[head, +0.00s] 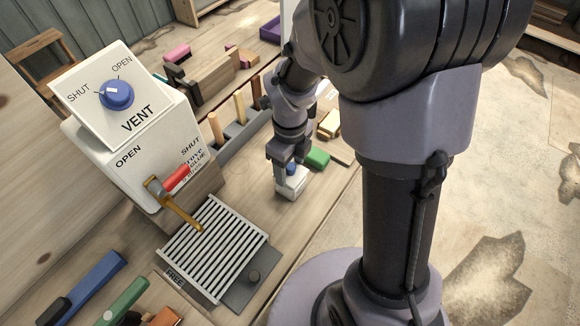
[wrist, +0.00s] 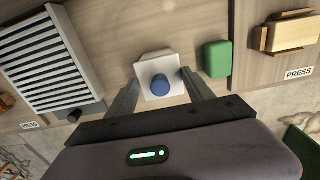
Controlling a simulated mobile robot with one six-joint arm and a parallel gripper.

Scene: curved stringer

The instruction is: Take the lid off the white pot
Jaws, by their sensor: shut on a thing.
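The white pot (head: 291,187) stands on the wooden bench, below my gripper. Its lid is a white square with a round blue knob (wrist: 161,85); the knob also shows in the head view (head: 291,169). My gripper (wrist: 161,76) comes down from above with one finger on each side of the white lid (wrist: 151,70), and is shut on it. In the head view my gripper (head: 289,172) partly hides the lid. I cannot tell whether the lid is apart from the pot.
A slatted grille (head: 214,250) lies left of the pot. A green block (head: 317,157) sits close on its right. A white vent box (head: 130,150) with a red-handled lever stands behind left. Wooden pegs in a grey rack (head: 240,132) stand behind.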

